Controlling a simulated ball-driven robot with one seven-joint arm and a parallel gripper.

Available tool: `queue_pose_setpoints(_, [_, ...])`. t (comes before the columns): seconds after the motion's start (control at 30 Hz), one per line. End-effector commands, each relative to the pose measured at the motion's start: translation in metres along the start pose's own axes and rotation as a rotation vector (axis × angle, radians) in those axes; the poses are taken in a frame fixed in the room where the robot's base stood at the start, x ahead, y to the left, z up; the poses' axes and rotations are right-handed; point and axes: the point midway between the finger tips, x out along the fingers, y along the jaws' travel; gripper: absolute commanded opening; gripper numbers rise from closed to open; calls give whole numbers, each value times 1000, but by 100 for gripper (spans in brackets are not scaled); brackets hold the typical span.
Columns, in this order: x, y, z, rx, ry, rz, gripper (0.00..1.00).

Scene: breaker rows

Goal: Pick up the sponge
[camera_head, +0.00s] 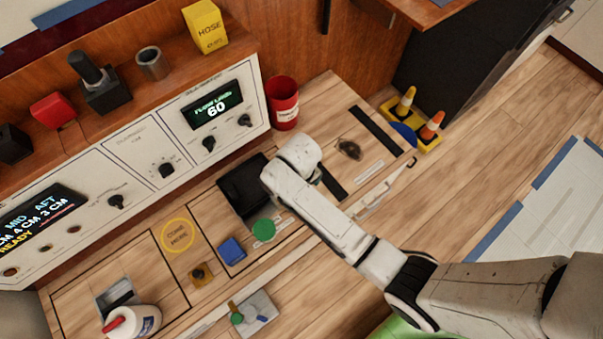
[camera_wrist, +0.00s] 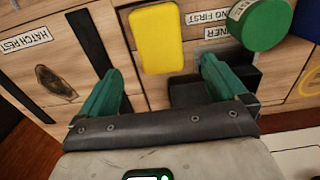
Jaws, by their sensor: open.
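A yellow block, which looks like the sponge (camera_wrist: 156,38), lies on the wooden work surface in the wrist view. It is beyond and roughly between the green fingers of my gripper (camera_wrist: 161,66). The fingers are spread wide, one to the lower left of the sponge and one to its lower right, with nothing held between them. I cannot tell the height of the fingers above the surface. In the head view my arm reaches over the worktop, and neither the sponge nor the fingers can be made out there.
A green cylinder (camera_wrist: 262,22) stands right of the sponge; it also shows in the head view (camera_head: 263,230). A black tray (camera_head: 240,180) is close by. A blue block (camera_head: 232,250), a red can (camera_head: 283,103) and a white bottle (camera_head: 140,321) stand around. The control panel (camera_head: 140,150) borders the worktop.

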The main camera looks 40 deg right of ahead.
Motion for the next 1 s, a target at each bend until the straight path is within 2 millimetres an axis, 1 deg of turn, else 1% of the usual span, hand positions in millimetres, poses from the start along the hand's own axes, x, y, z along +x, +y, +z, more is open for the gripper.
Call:
queue_pose_setpoints(0.03, [10,0,0,0,-3,0,99])
queue_pose_setpoints(0.1, [20,0,0,0,-2,0,99])
queue_pose_setpoints(0.37, [39,0,1,0,-1,0,99])
queue_pose_setpoints(0.5, [60,0,3,0,-1,0,99])
queue_pose_setpoints(0.63, [76,0,4,1,-1,0,99])
queue_pose_setpoints(0.77, [83,0,4,1,1,0,99])
queue_pose_setpoints(0.97, [82,0,4,1,1,0,99])
queue_pose_setpoints(1.0, [82,0,4,1,1,0,97])
